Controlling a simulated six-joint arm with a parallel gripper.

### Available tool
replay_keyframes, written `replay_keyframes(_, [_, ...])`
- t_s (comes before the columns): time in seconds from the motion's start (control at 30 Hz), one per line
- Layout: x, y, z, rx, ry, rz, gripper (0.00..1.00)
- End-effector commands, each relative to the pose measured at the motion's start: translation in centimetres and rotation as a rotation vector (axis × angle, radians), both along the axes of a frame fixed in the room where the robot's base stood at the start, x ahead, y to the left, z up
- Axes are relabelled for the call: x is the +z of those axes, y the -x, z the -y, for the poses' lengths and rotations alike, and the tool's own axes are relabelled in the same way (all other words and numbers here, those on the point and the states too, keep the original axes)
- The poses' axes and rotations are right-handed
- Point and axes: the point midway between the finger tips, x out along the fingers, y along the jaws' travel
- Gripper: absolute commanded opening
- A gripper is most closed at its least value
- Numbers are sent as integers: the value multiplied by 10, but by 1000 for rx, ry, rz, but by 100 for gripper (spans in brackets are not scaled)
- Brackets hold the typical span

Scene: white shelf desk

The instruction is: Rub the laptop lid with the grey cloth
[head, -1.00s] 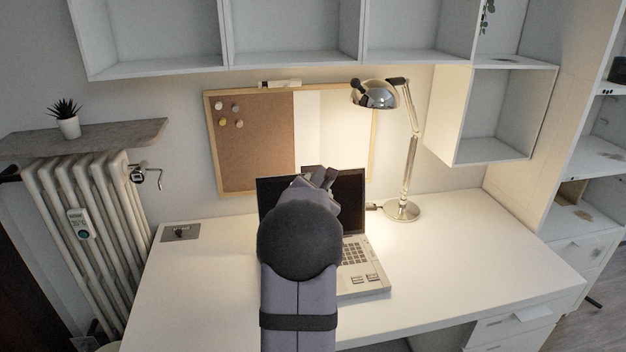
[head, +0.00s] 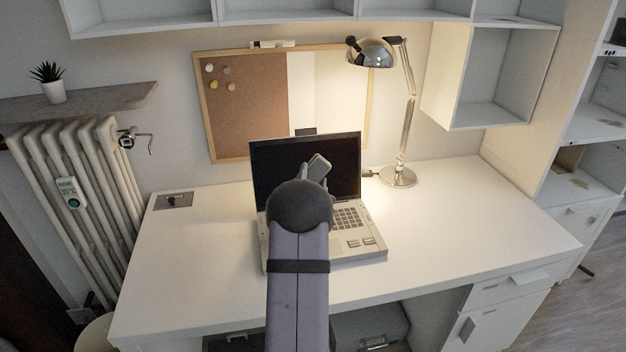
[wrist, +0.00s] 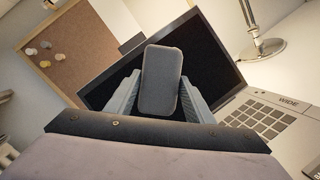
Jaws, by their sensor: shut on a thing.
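The laptop (head: 350,245) stands open on the desk, its lid (head: 340,150) raised with the dark screen side facing me. The lid also shows in the wrist view (wrist: 212,60). My gripper (head: 314,172) is in front of the lid. It is shut on a grey, rounded, slab-like piece (wrist: 160,80), which I take for the grey cloth; it also shows in the head view (head: 319,167). The cloth overlaps the screen in both views; I cannot tell whether it touches it. My arm hides part of the keyboard.
A chrome desk lamp (head: 405,130) stands right of the laptop. A cork and white board (head: 245,110) hangs behind, with a small dark item (head: 305,132) just above the lid. Wall shelves (head: 490,85) overhang the back right. The desk (head: 470,225) is clear on the right.

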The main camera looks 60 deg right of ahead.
Motion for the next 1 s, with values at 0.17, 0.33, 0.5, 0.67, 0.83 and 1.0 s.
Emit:
replay_keyframes(0.17, [-4,-7,6,1,-1,0,30])
replay_keyframes(0.33, [-7,-17,16,1,-1,0,30])
replay_keyframes(0.5, [-11,-27,26,1,-1,0,30])
replay_keyframes(0.67, [-13,-34,34,0,-1,-1,30])
replay_keyframes(0.83, [-14,-39,38,1,0,-1,30])
replay_keyframes(1.0, [-14,-40,40,0,-1,-2,30])
